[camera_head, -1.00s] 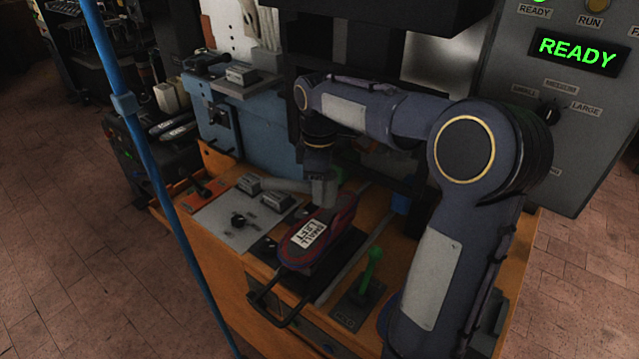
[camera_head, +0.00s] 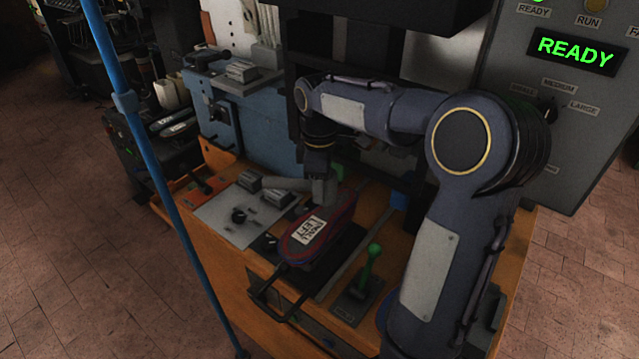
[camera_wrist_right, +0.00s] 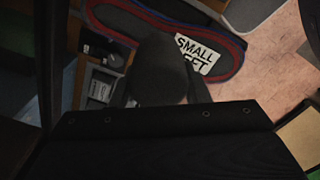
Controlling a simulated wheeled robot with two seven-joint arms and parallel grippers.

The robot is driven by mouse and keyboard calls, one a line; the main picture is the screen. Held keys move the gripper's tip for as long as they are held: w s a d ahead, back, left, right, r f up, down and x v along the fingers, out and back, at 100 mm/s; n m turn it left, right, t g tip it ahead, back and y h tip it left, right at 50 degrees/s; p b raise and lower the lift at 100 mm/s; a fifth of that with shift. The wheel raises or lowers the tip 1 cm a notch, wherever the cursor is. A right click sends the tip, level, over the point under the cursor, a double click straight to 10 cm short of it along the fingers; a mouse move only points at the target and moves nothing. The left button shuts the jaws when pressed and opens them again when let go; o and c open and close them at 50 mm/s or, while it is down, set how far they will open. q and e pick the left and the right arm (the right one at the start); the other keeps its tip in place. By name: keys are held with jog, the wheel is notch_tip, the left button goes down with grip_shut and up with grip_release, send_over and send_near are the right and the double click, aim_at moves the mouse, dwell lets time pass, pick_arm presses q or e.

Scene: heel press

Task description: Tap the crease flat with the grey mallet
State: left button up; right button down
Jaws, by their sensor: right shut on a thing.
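A dark shoe-shaped piece with a red and blue edge and a white "SMALL LEFT" label (camera_head: 314,236) lies on the press fixture; it also shows at the top of the right wrist view (camera_wrist_right: 228,62). The grey mallet (camera_head: 325,190) is over the far end of this piece, its handle pointing left. My right gripper (camera_head: 319,172) points down and is shut on the mallet. The mallet's dark rounded end (camera_wrist_right: 160,72) covers part of the piece in the wrist view. I cannot tell whether mallet and piece touch. The crease is not distinguishable. My left gripper is not in view.
A green-knobbed lever (camera_head: 371,262) stands right of the piece. A dark looped handle (camera_head: 277,305) sticks out in front. A grey control plate (camera_head: 238,216) lies left. A blue pole (camera_head: 160,180) crosses the left foreground. The panel display (camera_head: 576,50) reads READY.

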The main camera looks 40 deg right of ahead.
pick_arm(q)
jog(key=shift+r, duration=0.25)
pick_arm(e)
jog(key=shift+r, duration=0.3)
